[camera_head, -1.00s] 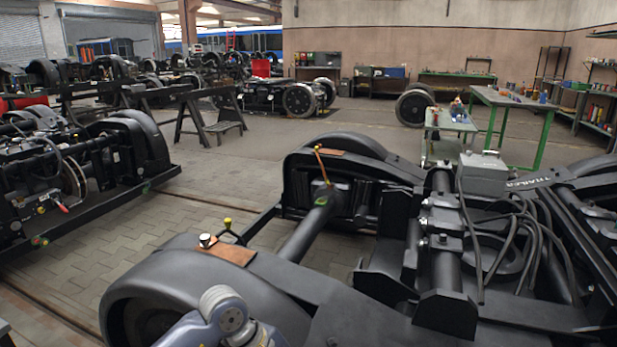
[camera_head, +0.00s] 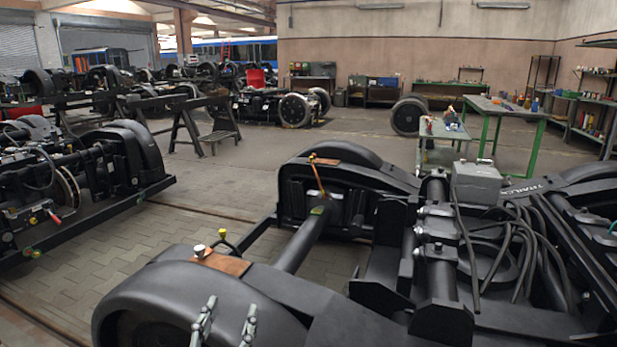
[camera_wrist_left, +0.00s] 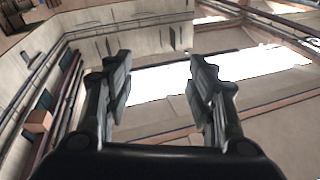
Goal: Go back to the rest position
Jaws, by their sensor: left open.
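My left gripper (camera_head: 225,322) shows at the bottom of the head view, its two fingers pointing up and apart, in front of the near wheel of a black bogie (camera_head: 320,290). In the left wrist view the left gripper (camera_wrist_left: 160,85) is open and empty, with only the building's upper walls and bright roof openings between and beyond its fingers. My right gripper is not in view.
The black bogie, with a grey box (camera_head: 478,182) and cables, fills the lower right. Another bogie (camera_head: 85,175) stands at the left. Green tables (camera_head: 500,108) stand at the back right. Paved floor (camera_head: 165,230) lies clear between the bogies.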

